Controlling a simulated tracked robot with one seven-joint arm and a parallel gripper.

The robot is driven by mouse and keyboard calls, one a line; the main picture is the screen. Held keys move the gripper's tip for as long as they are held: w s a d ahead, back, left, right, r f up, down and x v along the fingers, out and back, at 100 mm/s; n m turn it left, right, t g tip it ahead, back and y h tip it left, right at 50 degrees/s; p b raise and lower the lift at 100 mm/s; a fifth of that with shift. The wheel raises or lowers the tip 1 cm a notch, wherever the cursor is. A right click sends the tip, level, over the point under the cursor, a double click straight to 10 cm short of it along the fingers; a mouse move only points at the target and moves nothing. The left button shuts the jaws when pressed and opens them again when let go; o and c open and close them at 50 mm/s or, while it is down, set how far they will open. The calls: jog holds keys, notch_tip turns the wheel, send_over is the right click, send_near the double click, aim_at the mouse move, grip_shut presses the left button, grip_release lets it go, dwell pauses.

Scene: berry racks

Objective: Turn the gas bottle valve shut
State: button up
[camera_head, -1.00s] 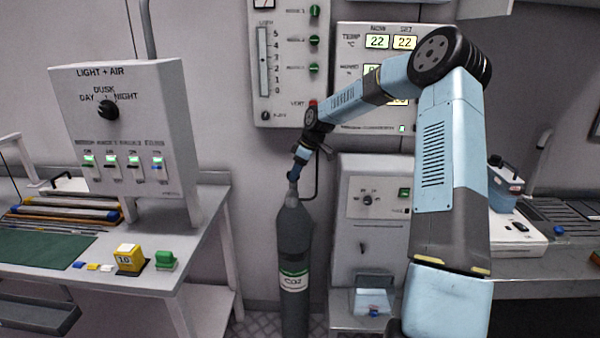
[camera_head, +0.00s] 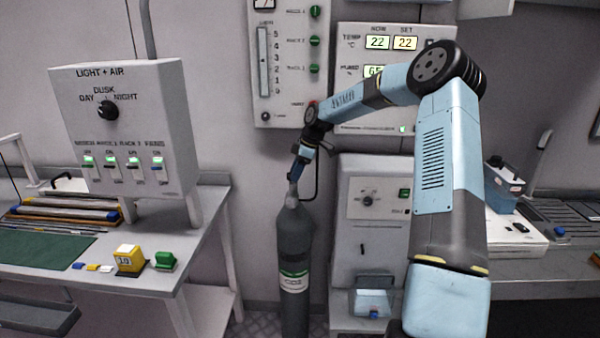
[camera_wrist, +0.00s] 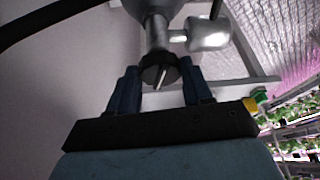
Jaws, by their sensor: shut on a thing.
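The gas bottle (camera_head: 295,248) is a tall dark grey cylinder with a green band and a white label, standing upright on the floor against the wall. Its valve knob (camera_wrist: 159,71) is round and dark with a pale line, seen in the wrist view at the end of a metal stem. My gripper (camera_wrist: 160,80) has its two dark fingers on either side of the knob and is shut on it. In the head view my gripper (camera_head: 294,183) is at the top of the bottle, and the knob is hidden there.
A light and air control box (camera_head: 125,130) stands on the left table. A grey cabinet (camera_head: 362,215) is right of the bottle. A dark hose (camera_head: 317,180) runs beside the gripper. Wall panels (camera_head: 290,60) hang behind my arm.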

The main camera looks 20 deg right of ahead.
jog(key=o, duration=0.7)
jog(key=shift+s+a+f, duration=0.15)
jog(key=shift+s+a, duration=0.15)
jog(key=o, duration=0.3)
jog(key=shift+d, duration=0.1)
jog(key=shift+o, duration=0.2)
jog(key=shift+w+d, duration=0.1)
jog(key=shift+d+r, duration=0.1)
jog(key=shift+r, duration=0.25)
jog(key=v, duration=0.6)
jog(key=shift+r, duration=0.35)
jog(key=shift+d, duration=0.15)
